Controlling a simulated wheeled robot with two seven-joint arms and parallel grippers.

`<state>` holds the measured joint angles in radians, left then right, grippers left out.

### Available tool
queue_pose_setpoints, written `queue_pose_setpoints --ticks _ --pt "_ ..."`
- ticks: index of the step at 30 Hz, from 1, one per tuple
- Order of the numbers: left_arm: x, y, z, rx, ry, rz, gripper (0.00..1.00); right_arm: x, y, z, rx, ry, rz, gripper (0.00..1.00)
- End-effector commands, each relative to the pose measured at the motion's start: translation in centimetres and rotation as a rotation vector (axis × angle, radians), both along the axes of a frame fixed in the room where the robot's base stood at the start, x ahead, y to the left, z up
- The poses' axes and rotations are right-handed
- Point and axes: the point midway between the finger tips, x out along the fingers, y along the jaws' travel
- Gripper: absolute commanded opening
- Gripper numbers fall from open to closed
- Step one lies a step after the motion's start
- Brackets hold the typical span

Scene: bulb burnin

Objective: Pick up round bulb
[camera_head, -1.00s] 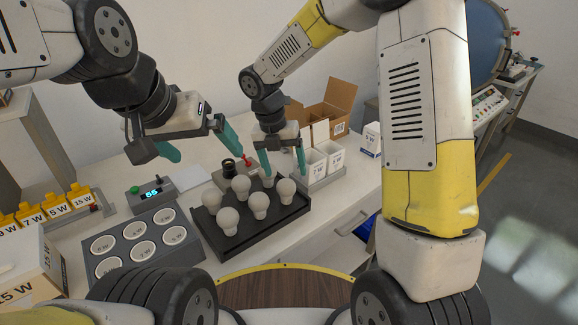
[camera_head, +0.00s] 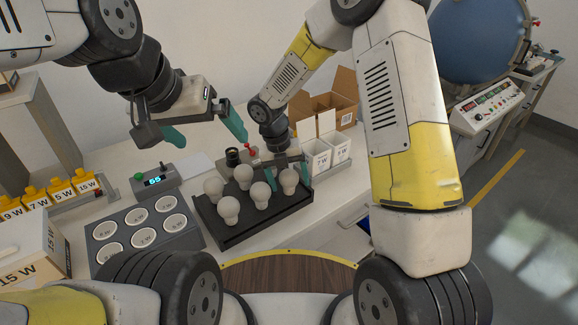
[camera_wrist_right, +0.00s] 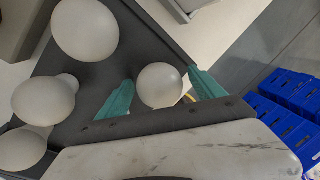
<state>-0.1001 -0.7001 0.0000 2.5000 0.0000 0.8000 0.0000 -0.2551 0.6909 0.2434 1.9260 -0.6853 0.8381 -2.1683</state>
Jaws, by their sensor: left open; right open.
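Several white round bulbs stand in a dark tray (camera_head: 238,232) in the head view. My right gripper (camera_head: 287,172) is open and low over the tray's right end, with its teal fingers on either side of a round bulb (camera_head: 289,181). The right wrist view shows this bulb (camera_wrist_right: 159,85) between the open fingertips (camera_wrist_right: 160,90), apart from both. Other bulbs (camera_wrist_right: 85,28) stand to the left there. My left gripper (camera_head: 205,130) is open and empty, above the bench left of the tray.
A grey block with several round labelled sockets (camera_head: 122,216) lies left of the tray. A meter with a lit display (camera_head: 153,181) stands behind it. White boxes (camera_head: 318,155) and an open cardboard box (camera_head: 343,105) stand behind right. Yellow labelled pieces (camera_head: 58,186) line the left.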

Motion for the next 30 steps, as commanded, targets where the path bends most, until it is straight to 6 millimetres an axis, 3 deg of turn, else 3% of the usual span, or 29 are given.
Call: queue_pose_setpoints --ticks 3,13,22,30 --pt "0.0 0.0 0.0 0.000 0.000 0.000 1.00 0.0 0.0 0.0 0.000 0.000 0.000 0.76" --pt "0.0 0.0 0.0 0.000 0.000 0.000 1.00 0.0 0.0 0.1 0.000 0.000 -0.001 0.13" --pt "0.0 0.0 0.0 0.000 0.000 0.000 1.00 0.1 0.0 0.8 0.001 -0.002 -0.002 0.13" --pt "0.0 0.0 0.0 0.000 0.000 0.000 1.00 0.1 0.0 6.0 0.001 -0.004 -0.002 0.13"
